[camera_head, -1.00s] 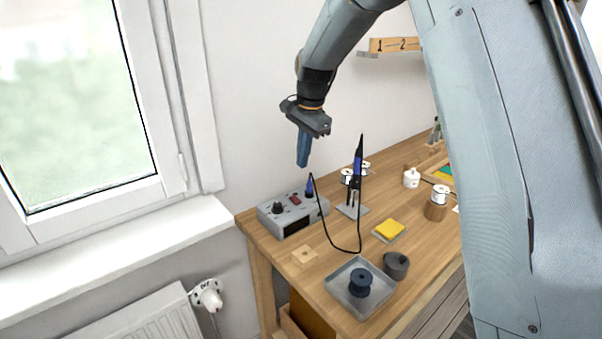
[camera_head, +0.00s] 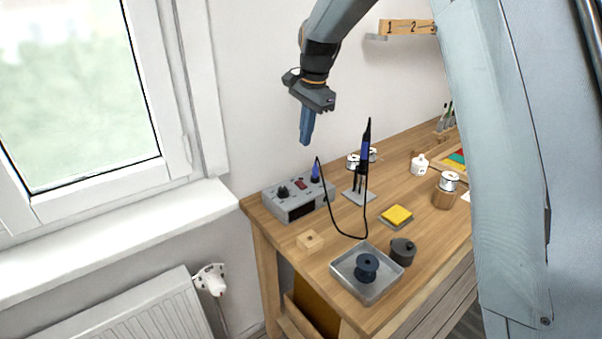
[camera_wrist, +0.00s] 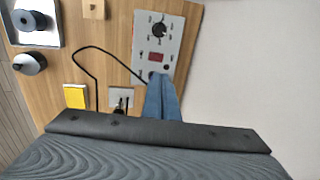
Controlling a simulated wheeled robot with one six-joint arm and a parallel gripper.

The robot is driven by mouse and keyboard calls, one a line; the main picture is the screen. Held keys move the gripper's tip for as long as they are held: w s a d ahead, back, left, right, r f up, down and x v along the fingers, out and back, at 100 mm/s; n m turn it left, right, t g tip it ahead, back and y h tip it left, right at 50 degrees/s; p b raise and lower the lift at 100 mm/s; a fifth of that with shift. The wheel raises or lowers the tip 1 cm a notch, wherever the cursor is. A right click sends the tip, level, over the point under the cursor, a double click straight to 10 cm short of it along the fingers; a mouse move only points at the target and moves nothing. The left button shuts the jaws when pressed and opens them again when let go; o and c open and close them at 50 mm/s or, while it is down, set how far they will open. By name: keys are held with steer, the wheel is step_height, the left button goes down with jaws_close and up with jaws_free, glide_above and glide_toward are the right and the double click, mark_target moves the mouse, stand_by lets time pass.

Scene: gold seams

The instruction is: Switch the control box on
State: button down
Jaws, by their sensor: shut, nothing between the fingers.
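The control box (camera_head: 293,212) is a grey unit at the back left of the wooden bench. Its top has a black knob (camera_wrist: 158,30), a dark red rocker switch (camera_wrist: 155,57) and a blue plug with a black cable. The switch also shows small in the head view (camera_head: 301,184); I cannot tell its position. My gripper (camera_head: 306,142) is shut and empty, pointing down in the air above the box. In the wrist view its blue fingers (camera_wrist: 162,78) lie together over the plug end of the box and hide the plug.
A soldering iron (camera_head: 366,150) stands upright in its holder right of the box, its cable looping in front. A yellow sponge (camera_head: 397,214), a wooden block (camera_head: 310,240), a metal tray (camera_head: 347,272) and a dark pot (camera_head: 402,252) stand nearer. The wall is close behind.

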steer(key=p, duration=0.5)
glide_toward(299, 182)
steer(key=f, duration=0.5)
steer(key=shift+w+a, duration=0.2)
steer(key=shift+w, duration=0.2)
steer(key=shift+w+a+f, duration=0.1)
steer(key=shift+w+f, duration=0.05)
steer(key=shift+f, duration=0.5)
steer(key=shift+f, duration=0.1)
steer(key=shift+f+b, duration=0.15)
steer(key=shift+b, duration=0.2)
steer(key=shift+s+d+f+p, duration=0.1)
steer(key=shift+s+d+p, duration=0.35)
steer(key=shift+s, duration=0.25)
